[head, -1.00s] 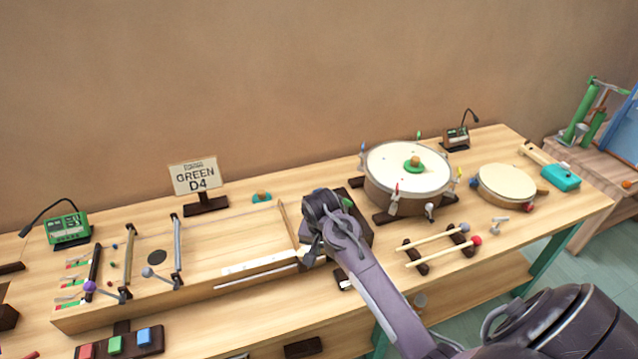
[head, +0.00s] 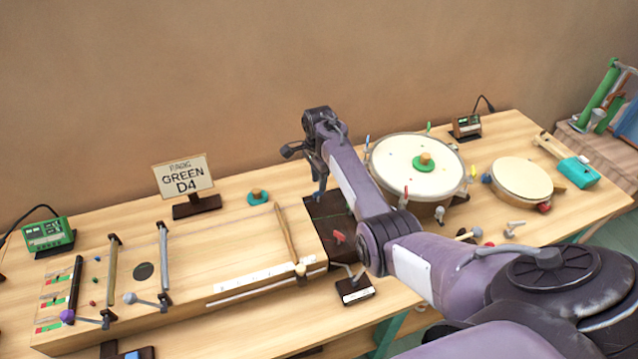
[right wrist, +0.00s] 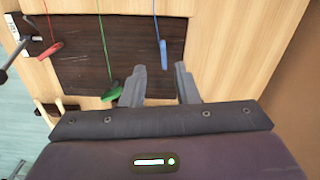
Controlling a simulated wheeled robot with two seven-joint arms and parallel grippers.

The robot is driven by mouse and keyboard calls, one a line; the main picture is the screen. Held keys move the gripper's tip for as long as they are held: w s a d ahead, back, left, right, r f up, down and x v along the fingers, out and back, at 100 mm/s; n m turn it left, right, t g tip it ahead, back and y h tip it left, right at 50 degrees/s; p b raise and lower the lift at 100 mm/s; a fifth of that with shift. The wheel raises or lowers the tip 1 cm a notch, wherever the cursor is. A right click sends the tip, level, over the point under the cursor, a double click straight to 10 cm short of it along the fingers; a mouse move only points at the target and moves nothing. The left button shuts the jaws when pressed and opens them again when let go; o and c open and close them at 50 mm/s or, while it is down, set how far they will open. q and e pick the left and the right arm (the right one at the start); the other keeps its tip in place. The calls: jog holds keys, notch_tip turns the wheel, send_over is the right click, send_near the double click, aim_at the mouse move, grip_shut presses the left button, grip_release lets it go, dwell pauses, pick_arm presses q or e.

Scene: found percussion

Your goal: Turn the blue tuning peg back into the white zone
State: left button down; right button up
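The blue tuning peg (right wrist: 163,53) shows in the right wrist view, at the right end of a dark peg block (right wrist: 80,70). A blue string runs to it. A green peg (right wrist: 112,92) and a red peg (right wrist: 50,50) are on the same block. My right gripper (right wrist: 159,67) is open, its two fingers apart on either side of the blue peg's line, with nothing seen between them. In the head view my right gripper (head: 318,182) is over the block's far side; I cannot make out the blue peg there. I cannot identify a white zone at the peg.
A wooden string box (head: 240,245) lies left of the peg block. A large drum (head: 400,155) stands close right of my right arm, with a smaller drum (head: 522,178) beyond. A sign reading GREEN D4 (head: 183,176) stands behind the box.

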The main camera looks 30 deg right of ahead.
aim_at(318, 193)
jog(key=f, duration=0.3)
jog(key=shift+w+d, duration=0.2)
jog(key=shift+d, duration=0.05)
jog(key=shift+w+f, duration=0.1)
jog(key=shift+f, duration=0.45)
grip_shut()
pick_arm(q)
jog(key=shift+w+d+r, duration=0.15)
jog(key=shift+w+d, duration=0.4)
jog(key=shift+w, duration=0.05)
